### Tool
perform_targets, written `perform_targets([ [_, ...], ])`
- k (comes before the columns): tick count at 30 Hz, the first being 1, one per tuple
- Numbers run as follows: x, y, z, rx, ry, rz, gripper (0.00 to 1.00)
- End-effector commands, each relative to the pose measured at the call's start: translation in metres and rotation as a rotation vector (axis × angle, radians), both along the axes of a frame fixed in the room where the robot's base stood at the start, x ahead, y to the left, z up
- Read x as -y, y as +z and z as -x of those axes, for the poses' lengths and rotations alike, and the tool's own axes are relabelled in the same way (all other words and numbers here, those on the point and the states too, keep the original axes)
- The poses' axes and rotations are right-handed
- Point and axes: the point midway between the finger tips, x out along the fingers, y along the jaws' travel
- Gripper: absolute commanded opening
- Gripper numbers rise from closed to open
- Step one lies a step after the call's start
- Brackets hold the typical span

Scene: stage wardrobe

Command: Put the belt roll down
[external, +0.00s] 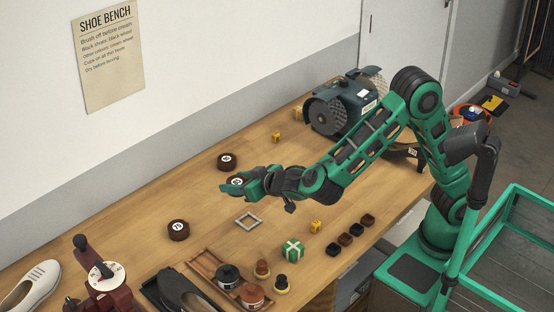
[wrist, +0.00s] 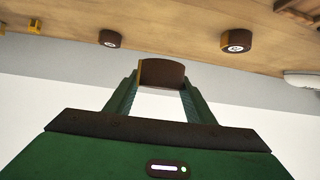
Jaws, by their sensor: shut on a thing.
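My gripper (external: 232,186) is shut on a dark brown belt roll (external: 237,181) with a white label on its top. In the wrist view the belt roll (wrist: 162,73) sits between the two green fingers. It appears to be held above the wooden bench (external: 130,248); the exact gap under it cannot be told. Two similar rolls stand on the bench: one (external: 227,161) just beyond my gripper and one (external: 178,230) to the left and nearer. Both also show in the wrist view, at the left (wrist: 110,39) and right (wrist: 237,41).
A grey square frame (external: 239,222) lies flat on the bench near my gripper. A grinder (external: 345,103) stands at the back. A wooden tray (external: 203,262) with jars is in front.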

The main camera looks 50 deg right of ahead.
Motion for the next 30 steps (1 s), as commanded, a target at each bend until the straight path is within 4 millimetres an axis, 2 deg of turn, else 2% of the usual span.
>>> perform_targets([
  [1, -0.021, -0.002, 0.003, -0.002, 0.006, -0.002, 0.24],
  [3, -0.042, -0.004, 0.006, -0.005, 0.012, -0.004, 0.24],
  [6, -0.064, -0.005, 0.011, -0.01, 0.016, -0.006, 0.24],
  [10, -0.076, -0.008, 0.012, -0.014, 0.017, -0.007, 0.24],
  [14, -0.071, -0.016, 0.001, -0.015, 0.015, -0.006, 0.24],
  [24, -0.033, -0.056, -0.054, -0.015, 0.014, -0.007, 0.24],
  [30, -0.018, -0.073, -0.077, -0.016, 0.017, -0.007, 0.24],
])
